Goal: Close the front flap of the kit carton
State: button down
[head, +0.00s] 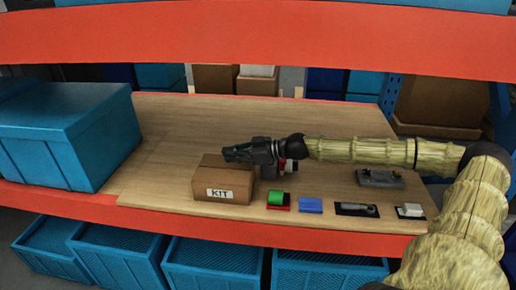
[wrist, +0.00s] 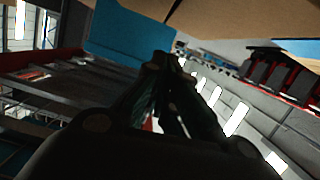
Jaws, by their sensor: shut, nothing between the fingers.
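The kit carton (head: 208,183), a small brown box with a white "KIT" label on its front, stands on the wooden shelf board. Its top looks mostly covered; I cannot tell which flap is where or how far the front flap is folded. My gripper (head: 228,154) is shut and empty, lying sideways at the carton's far top edge with its tips pointing left. It hides part of the carton's back, and I cannot tell whether it touches. In the wrist view my gripper (wrist: 166,62) has its dark fingers together below a brown surface (wrist: 235,15), possibly cardboard.
A large blue lidded bin (head: 75,135) stands left of the carton. Right of the carton lie a green-and-red item (head: 278,200), a blue block (head: 311,205), a dark tray (head: 356,210) and a grey part (head: 380,178). An orange beam (head: 260,40) crosses above. The board's back left is clear.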

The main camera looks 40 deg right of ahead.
jog(key=shift+s+d+r+p, duration=0.35)
jog(key=shift+s+d+p, duration=0.15)
jog(key=shift+p, duration=0.2)
jog(key=shift+s+d+f, duration=0.1)
jog(key=shift+s+d, duration=0.1)
jog(key=shift+s, duration=0.05)
jog(key=shift+p+v, duration=0.45)
jog(key=shift+v, duration=0.5)
jog(key=v, duration=0.5)
jog(key=shift+w+d+f, duration=0.1)
